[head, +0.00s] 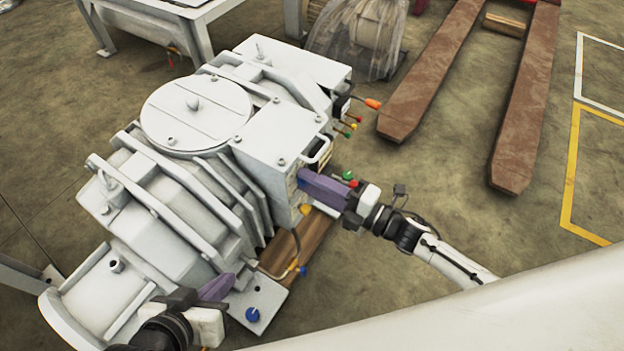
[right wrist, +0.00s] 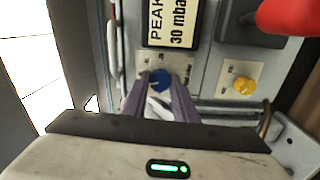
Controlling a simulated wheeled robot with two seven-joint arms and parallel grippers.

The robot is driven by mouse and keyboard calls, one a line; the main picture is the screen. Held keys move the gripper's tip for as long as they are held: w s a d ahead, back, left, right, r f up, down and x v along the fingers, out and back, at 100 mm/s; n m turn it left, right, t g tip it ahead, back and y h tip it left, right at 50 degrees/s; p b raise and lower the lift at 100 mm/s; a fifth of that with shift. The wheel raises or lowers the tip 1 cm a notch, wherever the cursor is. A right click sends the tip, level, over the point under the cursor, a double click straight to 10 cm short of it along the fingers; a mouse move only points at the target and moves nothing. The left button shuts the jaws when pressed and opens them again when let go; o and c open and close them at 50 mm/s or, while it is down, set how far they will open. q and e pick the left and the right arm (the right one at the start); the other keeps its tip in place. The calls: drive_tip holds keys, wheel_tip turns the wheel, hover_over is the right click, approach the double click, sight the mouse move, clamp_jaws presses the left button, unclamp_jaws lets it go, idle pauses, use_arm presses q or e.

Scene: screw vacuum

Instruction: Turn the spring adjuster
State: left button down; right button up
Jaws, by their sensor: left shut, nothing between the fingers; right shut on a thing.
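In the right wrist view a blue round knob (right wrist: 158,79) with a pale pointer mark sits on a light plate of the white vacuum machine (head: 196,112). No label naming the spring adjuster is readable. The purple fingers of my right gripper (right wrist: 157,88) are shut on the blue knob, one on each side. In the head view my right gripper (head: 303,181) reaches the machine's right side from the right, and its fingertips hide the knob. My left gripper (head: 228,283) is shut and empty, in front of the machine's lower part near the bottom.
In the right wrist view a yellow knob (right wrist: 243,86), a red part (right wrist: 290,15) and a "PEAK 30 mba" label (right wrist: 171,22) are close by. Coloured levers (head: 352,122) stick out above my right gripper.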

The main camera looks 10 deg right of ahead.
use_arm(q)
drive_tip(key=shift+s+a, duration=0.1)
drive_tip(key=shift+a, duration=0.2)
use_arm(e)
drive_tip(key=shift+m, duration=1)
drive_tip(key=o, duration=1)
drive_tip(key=shift+c, duration=0.2)
use_arm(q)
drive_tip(key=shift+d+r, duration=0.1)
drive_tip(key=shift+r, duration=0.1)
use_arm(e)
drive_tip(key=shift+o, duration=0.4)
use_arm(q)
drive_tip(key=shift+s+a+r+n+t+p, duration=0.2)
drive_tip(key=shift+a+r+n+t+p, duration=0.35)
drive_tip(key=shift+p, duration=0.6)
use_arm(e)
drive_tip(key=v, duration=1)
drive_tip(key=shift+s, duration=0.15)
